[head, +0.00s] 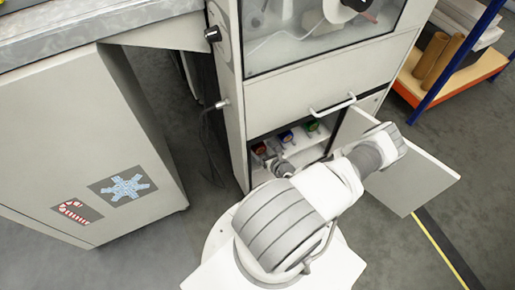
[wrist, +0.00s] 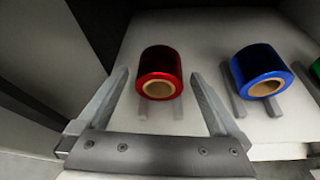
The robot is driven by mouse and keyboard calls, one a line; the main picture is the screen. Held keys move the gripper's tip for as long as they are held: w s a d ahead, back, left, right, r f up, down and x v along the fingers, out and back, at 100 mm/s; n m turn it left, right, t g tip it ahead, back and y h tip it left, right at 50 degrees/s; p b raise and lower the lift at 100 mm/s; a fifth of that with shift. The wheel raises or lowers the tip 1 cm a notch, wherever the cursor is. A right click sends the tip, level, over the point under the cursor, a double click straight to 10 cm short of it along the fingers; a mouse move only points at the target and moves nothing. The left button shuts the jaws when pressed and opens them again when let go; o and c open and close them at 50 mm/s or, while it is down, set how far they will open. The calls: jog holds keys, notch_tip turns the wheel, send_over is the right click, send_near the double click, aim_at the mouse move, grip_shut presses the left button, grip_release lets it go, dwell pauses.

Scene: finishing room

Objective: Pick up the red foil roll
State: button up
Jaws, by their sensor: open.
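In the head view the red roll (head: 259,148) is small, at the left of the shelf. My gripper (wrist: 162,88) is open, with one finger on each side of the red roll in the picture. I cannot tell how far the fingertips reach along it. No touch shows. In the head view my arm covers the front of the cabinet opening and most of the gripper.
A blue roll (wrist: 261,76) sits to the right on grey rails, and a green roll (wrist: 317,70) is at the picture's edge. An open cabinet door (head: 412,178) stands right of my arm.

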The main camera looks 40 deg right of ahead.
jog(key=shift+x, duration=0.95)
jog(key=shift+c, duration=0.3)
jog(key=c, duration=1.3)
jog(key=shift+r, duration=0.2)
